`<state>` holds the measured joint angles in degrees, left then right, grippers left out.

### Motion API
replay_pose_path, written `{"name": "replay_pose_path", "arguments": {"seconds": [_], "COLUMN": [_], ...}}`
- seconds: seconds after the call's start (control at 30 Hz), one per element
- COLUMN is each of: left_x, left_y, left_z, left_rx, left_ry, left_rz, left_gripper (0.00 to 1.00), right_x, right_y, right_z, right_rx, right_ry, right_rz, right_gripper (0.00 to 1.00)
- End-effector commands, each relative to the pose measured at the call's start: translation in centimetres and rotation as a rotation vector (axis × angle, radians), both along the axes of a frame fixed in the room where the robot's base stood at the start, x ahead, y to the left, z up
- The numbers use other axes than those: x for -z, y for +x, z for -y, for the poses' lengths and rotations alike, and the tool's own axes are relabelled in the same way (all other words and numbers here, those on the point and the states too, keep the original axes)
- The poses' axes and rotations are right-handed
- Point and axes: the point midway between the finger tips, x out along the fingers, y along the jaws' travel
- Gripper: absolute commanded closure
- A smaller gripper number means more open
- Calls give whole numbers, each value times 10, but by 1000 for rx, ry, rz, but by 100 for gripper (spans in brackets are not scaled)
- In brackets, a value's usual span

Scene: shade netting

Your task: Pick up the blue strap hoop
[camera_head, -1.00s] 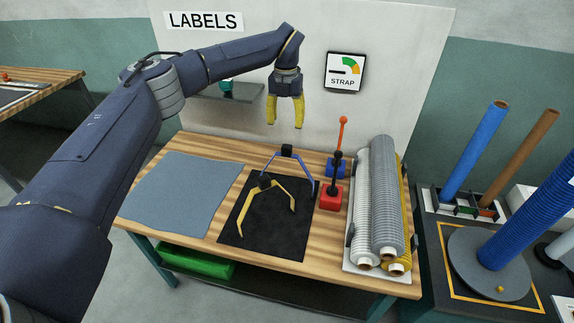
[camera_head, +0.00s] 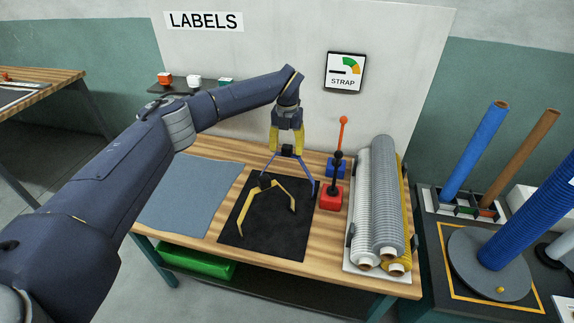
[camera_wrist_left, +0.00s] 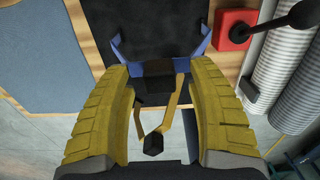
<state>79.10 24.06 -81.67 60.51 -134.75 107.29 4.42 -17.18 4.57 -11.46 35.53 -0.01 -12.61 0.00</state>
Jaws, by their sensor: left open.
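The blue strap hoop (camera_head: 307,174) stands at the back of the black mat (camera_head: 273,236), with a black block (camera_head: 287,150) on top. My left gripper (camera_head: 286,152) is open, pointing down over the hoop, with its yellow fingers on either side of the block. In the left wrist view, the blue hoop (camera_wrist_left: 201,40) shows between and beyond the fingertips (camera_wrist_left: 160,75). Contact cannot be told. A yellow hoop (camera_head: 289,193) with a black block stands nearer on the mat. My right gripper is not in view.
A red-based post (camera_head: 331,198) and a blue-based post (camera_head: 335,168) stand just right of the hoops. Rolls of netting (camera_head: 384,200) lie further right. A blue-grey sheet (camera_head: 190,195) covers the left of the table. A board with labels stands behind.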

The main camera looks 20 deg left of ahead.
Motion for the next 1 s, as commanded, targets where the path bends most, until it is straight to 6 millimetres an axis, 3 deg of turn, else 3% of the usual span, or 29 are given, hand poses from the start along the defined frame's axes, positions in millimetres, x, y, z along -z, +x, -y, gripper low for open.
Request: {"name": "replay_pose_path", "arguments": {"seconds": [0.13,0.47,0.9,1.0], "left_x": [10,12,12,12], "left_y": [0,0,0,0], "left_z": [0,0,0,0], "left_rx": [-1,0,0,0], "left_ry": [-1,-1,-1,0], "left_rz": [0,0,0,0], "left_gripper": [42,42,94,100], "right_x": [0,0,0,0], "right_y": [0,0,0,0], "right_z": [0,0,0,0], "right_rx": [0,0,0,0], "right_ry": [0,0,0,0], "right_rz": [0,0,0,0], "right_gripper": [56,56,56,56]}}
